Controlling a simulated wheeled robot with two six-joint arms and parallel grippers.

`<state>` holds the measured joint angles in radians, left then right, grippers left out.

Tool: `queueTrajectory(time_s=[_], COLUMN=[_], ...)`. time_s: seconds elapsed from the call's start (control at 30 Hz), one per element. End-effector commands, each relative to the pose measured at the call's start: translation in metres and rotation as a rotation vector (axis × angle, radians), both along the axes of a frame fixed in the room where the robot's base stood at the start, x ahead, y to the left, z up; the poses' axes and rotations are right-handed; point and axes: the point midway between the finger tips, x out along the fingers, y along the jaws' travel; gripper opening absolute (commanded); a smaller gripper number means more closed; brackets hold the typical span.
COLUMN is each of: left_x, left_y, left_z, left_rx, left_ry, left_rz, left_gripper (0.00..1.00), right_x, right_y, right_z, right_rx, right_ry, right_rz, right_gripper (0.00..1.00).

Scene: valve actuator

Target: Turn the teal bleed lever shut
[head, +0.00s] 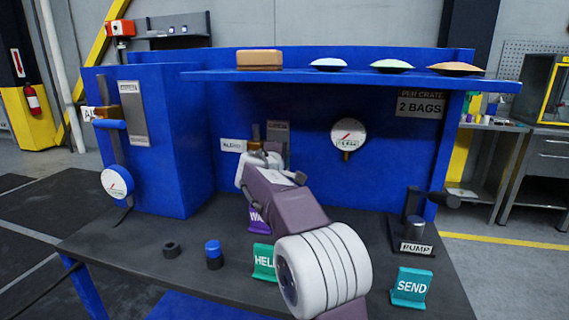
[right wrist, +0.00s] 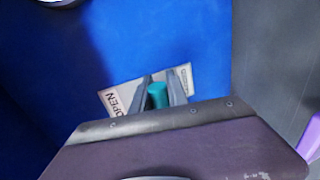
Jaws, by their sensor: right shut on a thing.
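The teal bleed lever (right wrist: 158,95) shows in the right wrist view as a short teal cylinder end. My right gripper (right wrist: 161,93) has one grey finger on each side of it and is shut on it. Behind the fingers is a pale plate (right wrist: 118,103) marked OPEN on its left part; the text at its right end is too small to read. In the head view my right gripper (head: 262,158) is at the blue back panel beside a white label (head: 232,145); the lever is hidden there by my gripper and arm. My left gripper is not in view.
A blue shelf (head: 350,76) with a brown box and several bowl-like things runs above my right arm. A round gauge (head: 348,134) is on the back panel. A pump (head: 415,232) and SEND sign (head: 411,287) stand right; a blue-topped cylinder (head: 213,250) stands front left.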

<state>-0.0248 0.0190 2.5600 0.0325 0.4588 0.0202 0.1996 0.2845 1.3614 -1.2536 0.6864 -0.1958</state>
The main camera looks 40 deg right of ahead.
Motion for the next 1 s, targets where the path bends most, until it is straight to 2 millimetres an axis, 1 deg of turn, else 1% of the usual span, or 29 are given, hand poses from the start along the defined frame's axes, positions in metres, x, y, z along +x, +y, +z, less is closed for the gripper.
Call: queueTrajectory(time_s=[0.03,0.37,0.4,0.47,0.8,0.87,1.0], left_x=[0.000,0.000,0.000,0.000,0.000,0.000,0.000], left_y=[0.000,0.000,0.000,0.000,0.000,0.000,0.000], left_z=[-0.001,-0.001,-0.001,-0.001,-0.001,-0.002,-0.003], left_rx=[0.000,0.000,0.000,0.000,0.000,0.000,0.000], left_ry=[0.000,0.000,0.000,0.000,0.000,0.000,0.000], left_rz=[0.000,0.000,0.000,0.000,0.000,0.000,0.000], left_gripper=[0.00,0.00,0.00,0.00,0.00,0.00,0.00], right_x=[0.000,0.000,0.000,0.000,-0.002,-0.007,-0.026], right_y=[0.000,0.000,0.000,0.000,0.003,0.009,0.033], right_z=[-0.003,-0.004,-0.004,-0.004,-0.001,0.001,0.009], right_rx=[0.009,0.013,0.014,0.014,0.008,0.008,0.008], right_ry=[-0.003,-0.003,-0.002,-0.002,-0.004,-0.005,-0.005], right_rz=[-0.002,-0.003,-0.003,-0.003,0.000,0.001,0.003], right_gripper=[0.00,0.00,0.25,0.41,0.41,0.41,0.41])
